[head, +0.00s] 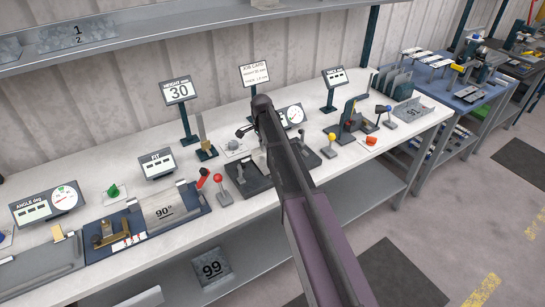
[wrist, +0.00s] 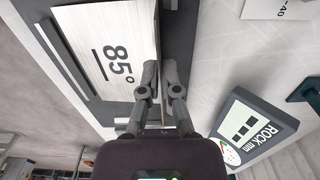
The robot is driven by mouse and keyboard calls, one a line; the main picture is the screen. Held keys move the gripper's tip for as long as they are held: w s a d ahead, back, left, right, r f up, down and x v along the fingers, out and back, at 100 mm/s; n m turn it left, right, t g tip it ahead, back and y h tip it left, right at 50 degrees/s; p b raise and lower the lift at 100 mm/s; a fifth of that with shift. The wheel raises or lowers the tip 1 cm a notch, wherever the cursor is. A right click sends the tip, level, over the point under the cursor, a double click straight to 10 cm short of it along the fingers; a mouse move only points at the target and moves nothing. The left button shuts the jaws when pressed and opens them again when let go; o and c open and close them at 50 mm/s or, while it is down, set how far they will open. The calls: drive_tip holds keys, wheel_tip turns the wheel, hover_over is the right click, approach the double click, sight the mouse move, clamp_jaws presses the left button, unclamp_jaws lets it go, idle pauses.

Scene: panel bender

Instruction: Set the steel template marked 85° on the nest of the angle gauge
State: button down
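The steel template marked 85° (wrist: 105,50) shows as a pale bent plate in the wrist view, with a narrow upright edge on its right side. My gripper (wrist: 160,80) is at that edge, one finger on each side, close together, and looks shut on it. A dark tray or base shows around the template. In the head view my arm covers the template and my fingertips. The angle gauge stands at the left, with its display (head: 47,204) and blue base (head: 185,218). A template marked 90° (head: 165,209) lies on the right part of that base.
The ROCK mm display (wrist: 255,124) is close to the right of my gripper. Signs reading HEIGHT mm 30 (head: 179,91) and JOB CARD (head: 255,74) stand along the back. A red-topped lever (head: 217,178) rises between the angle gauge and my arm. A plate marked 99 (head: 212,268) is below the bench.

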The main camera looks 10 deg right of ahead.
drive_tip(key=shift+r+p, duration=3)
drive_tip(key=shift+r, duration=0.2)
drive_tip(key=shift+f, duration=0.1)
drive_tip(key=shift+f+b, duration=0.8)
drive_tip(key=shift+b, duration=0.05)
drive_tip(key=shift+s, duration=0.15)
